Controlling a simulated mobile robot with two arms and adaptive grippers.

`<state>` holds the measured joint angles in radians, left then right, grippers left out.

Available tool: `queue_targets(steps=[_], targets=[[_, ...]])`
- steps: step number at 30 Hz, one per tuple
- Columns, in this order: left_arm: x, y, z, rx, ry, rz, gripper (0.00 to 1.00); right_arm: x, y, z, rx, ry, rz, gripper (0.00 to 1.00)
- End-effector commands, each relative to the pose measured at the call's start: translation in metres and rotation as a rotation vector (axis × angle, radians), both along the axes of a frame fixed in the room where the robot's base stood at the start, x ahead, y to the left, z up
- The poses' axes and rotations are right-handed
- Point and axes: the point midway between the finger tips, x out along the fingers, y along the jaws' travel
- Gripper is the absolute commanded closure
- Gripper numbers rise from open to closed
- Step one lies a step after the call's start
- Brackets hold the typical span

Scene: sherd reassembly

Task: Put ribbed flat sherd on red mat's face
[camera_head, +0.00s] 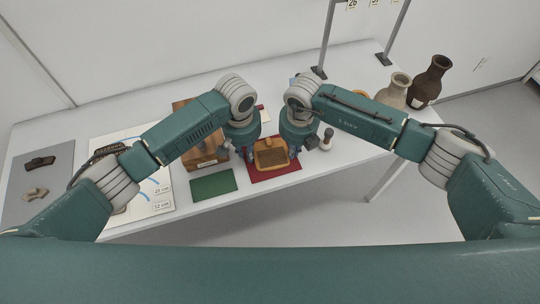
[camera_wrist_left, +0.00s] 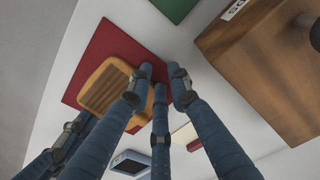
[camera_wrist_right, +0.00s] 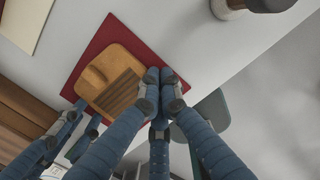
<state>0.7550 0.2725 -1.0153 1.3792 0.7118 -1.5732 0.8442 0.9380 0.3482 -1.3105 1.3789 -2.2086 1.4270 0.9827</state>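The ribbed flat sherd (camera_head: 271,157) is a tan plate with darker ribs on one part of its upper side. It lies over the red mat (camera_head: 288,174), and red shows around it in the left wrist view (camera_wrist_left: 113,88) and the right wrist view (camera_wrist_right: 112,82). I cannot tell whether it rests fully on the mat. My left gripper (camera_wrist_left: 162,76) and my right gripper (camera_wrist_right: 160,78) are at opposite sides of the sherd, fingertips close to its edges. Whether the fingers touch or grip it is unclear. The head view partly hides both grippers behind my arms.
A green mat (camera_head: 213,184) lies left of the red mat, near the front edge. A brown wooden box (camera_head: 187,112) stands behind it. A white board (camera_head: 158,204) and a grey mat (camera_head: 32,205) lie further left. Two vases (camera_head: 398,90) (camera_head: 431,80) stand at the right.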

Motion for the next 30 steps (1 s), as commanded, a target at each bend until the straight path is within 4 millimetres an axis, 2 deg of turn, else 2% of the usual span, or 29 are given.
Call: queue_targets(steps=[5,6,8,19,23,30], targets=[[0.001,0.003,0.000,0.005,0.000,0.003,0.79,0.000,-0.002,-0.001,-0.004,0.001,-0.001,1.00],[0.001,0.004,0.000,0.006,0.000,0.004,0.79,0.000,-0.003,-0.001,-0.005,0.001,-0.001,0.90],[0.001,0.004,0.000,0.007,0.000,0.004,0.79,0.000,-0.004,-0.001,-0.007,0.001,-0.002,0.79],[0.002,0.006,0.004,0.009,-0.002,0.008,0.79,0.000,-0.005,-0.002,-0.011,0.002,-0.004,0.79],[0.001,0.006,0.021,0.008,-0.003,0.008,0.79,0.000,-0.006,-0.002,-0.011,0.002,-0.004,0.79],[-0.003,0.005,0.073,0.008,-0.004,0.006,0.79,0.000,-0.006,-0.002,-0.012,0.002,-0.004,0.79]])
